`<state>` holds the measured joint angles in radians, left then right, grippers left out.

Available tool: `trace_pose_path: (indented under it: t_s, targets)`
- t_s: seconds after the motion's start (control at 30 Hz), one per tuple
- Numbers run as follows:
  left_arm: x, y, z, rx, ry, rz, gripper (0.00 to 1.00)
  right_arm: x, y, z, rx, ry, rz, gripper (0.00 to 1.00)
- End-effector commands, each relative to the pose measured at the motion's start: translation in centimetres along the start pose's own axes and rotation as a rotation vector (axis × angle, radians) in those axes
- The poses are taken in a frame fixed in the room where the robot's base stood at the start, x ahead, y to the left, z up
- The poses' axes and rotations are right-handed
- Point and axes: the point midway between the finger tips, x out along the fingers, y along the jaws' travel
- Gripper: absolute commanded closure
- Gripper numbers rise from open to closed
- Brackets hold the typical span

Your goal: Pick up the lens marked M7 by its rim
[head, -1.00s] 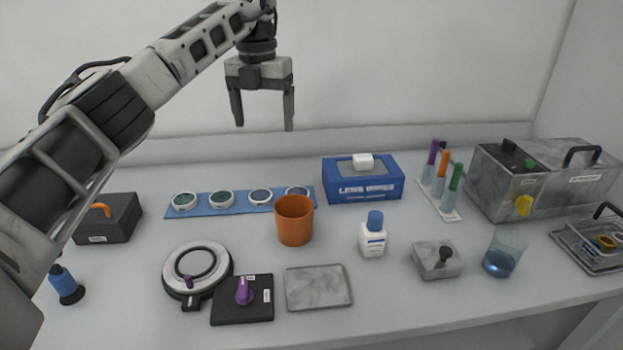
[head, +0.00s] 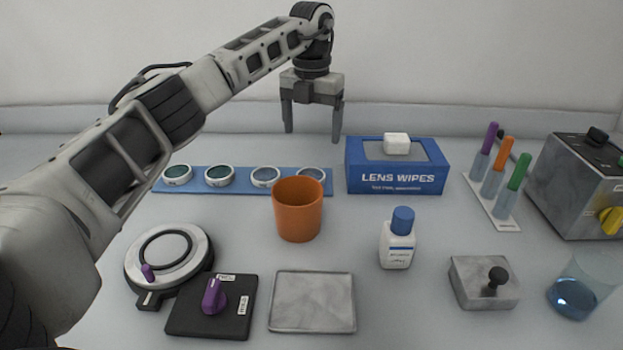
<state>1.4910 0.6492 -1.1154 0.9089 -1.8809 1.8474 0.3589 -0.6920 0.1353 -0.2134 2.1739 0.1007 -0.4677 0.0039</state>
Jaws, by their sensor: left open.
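Several round lenses with pale rims lie in a row on a blue strip (head: 200,189) at the back left. From left to right they are a green lens (head: 177,175), a second greenish lens (head: 219,175), a bluish lens (head: 265,176) and a lens at the right end (head: 311,174). The orange cup stands in front of the right-end lens and hides part of it. I cannot read an M7 mark on any lens. My left gripper (head: 312,136) is open and empty, pointing down above and behind the right end of the strip. My right gripper is not in view.
An orange cup (head: 298,209) stands close in front of the strip. A blue lens wipes box (head: 397,180) is right of it. A white bottle (head: 397,245), a grey plate (head: 312,302), a black knob box (head: 232,318) and a round ring stand (head: 198,262) are nearer.

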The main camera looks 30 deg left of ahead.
Motion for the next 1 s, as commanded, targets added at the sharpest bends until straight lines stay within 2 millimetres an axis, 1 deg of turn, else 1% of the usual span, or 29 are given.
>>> trace_pose_path:
  t_s: [0.03, 0.13, 0.2, 0.37, 0.43, 0.6, 0.7, 0.8, 1.0]
  targets:
    - [1.2, 0.1, -0.1, 0.000, 0.004, 0.001, 0.17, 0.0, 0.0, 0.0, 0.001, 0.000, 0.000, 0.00]
    - [2.8, 0.0, -0.1, 0.000, 0.003, 0.000, 0.17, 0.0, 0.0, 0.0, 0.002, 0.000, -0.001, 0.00]
    - [3.6, 0.0, -0.1, 0.000, 0.001, -0.001, 0.17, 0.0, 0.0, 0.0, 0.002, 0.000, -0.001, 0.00]
    - [4.5, 0.0, -0.1, 0.000, 0.001, -0.001, 0.17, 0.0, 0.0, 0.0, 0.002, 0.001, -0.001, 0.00]
    - [5.2, -0.1, -0.4, 0.000, 0.001, -0.001, 0.17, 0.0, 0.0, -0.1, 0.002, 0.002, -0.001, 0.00]
    - [7.7, -0.2, -1.2, 0.001, 0.003, 0.000, 0.17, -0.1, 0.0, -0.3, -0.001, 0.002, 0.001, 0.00]
    - [8.9, -0.2, -1.1, -0.001, 0.001, 0.000, 0.17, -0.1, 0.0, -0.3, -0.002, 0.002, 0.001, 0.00]
    - [9.4, -0.2, -1.1, -0.001, 0.000, -0.001, 0.17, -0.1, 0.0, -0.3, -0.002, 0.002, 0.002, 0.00]
    - [9.5, -0.2, -1.1, -0.001, 0.000, -0.001, 0.17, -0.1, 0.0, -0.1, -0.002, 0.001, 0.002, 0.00]
